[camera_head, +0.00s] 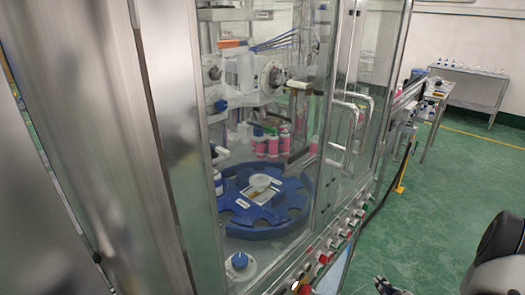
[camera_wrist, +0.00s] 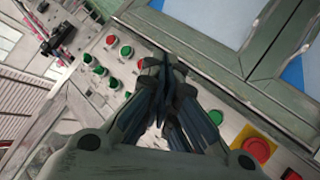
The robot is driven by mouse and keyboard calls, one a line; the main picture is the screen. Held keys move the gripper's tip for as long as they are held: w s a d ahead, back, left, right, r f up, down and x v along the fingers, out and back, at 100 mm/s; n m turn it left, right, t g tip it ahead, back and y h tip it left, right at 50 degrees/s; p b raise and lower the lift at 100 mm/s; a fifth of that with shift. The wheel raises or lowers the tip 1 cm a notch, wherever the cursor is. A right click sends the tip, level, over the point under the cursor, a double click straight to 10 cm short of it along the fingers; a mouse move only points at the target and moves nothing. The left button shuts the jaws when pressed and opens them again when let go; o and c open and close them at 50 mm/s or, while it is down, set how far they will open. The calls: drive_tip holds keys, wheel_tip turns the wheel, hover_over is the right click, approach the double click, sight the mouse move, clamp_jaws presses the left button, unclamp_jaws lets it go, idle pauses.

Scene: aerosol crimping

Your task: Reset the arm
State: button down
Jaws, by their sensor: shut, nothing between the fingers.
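My gripper (camera_wrist: 163,62) shows in the wrist view with its dark fingers pressed together and nothing between them. It is in front of a light grey control panel (camera_wrist: 200,92) with several green and red buttons; I cannot tell whether the fingertips touch it. In the head view, a dark part of my arm (camera_head: 500,248) is at the lower right, and what seems to be my gripper (camera_head: 388,286) shows at the bottom edge. The gripper body hides part of the panel in the wrist view.
The crimping machine's glass doors with metal handles (camera_head: 349,128) look closed. Behind the glass are a blue star wheel (camera_head: 240,218) and several pink-and-white cans (camera_head: 272,146). A row of buttons (camera_head: 335,243) runs below the doors. Green floor (camera_head: 455,190) is clear at right; a side table (camera_head: 470,72) stands behind.

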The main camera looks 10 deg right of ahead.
drive_tip(key=w+a+r+g+h, duration=0.15)
drive_tip(key=w+r, duration=0.25)
drive_tip(key=r, duration=0.6)
drive_tip(key=s+a+r+m+g+h, duration=0.1)
drive_tip(key=s+a+r+g, duration=0.1)
drive_tip(key=a+r, duration=0.3)
drive_tip(key=s+a+r+m+g, duration=0.1)
drive_tip(key=a+r, duration=0.1)
drive_tip(key=r, duration=0.5)
drive_tip(key=s+a+r+m+g+y, duration=0.1)
drive_tip(key=s+a+r, duration=0.3)
drive_tip(key=s+a, duration=0.6)
drive_tip(key=s+a+r+m+g+y, duration=0.2)
drive_tip(key=s+a+r, duration=0.2)
drive_tip(key=s+a, duration=0.6)
drive_tip(key=s, duration=0.2)
drive_tip(key=shift+s+a+r+m, duration=0.15)
drive_tip(key=shift+s+r+m, duration=0.15)
drive_tip(key=shift+s+r, duration=0.1)
drive_tip(key=shift+g, duration=0.25)
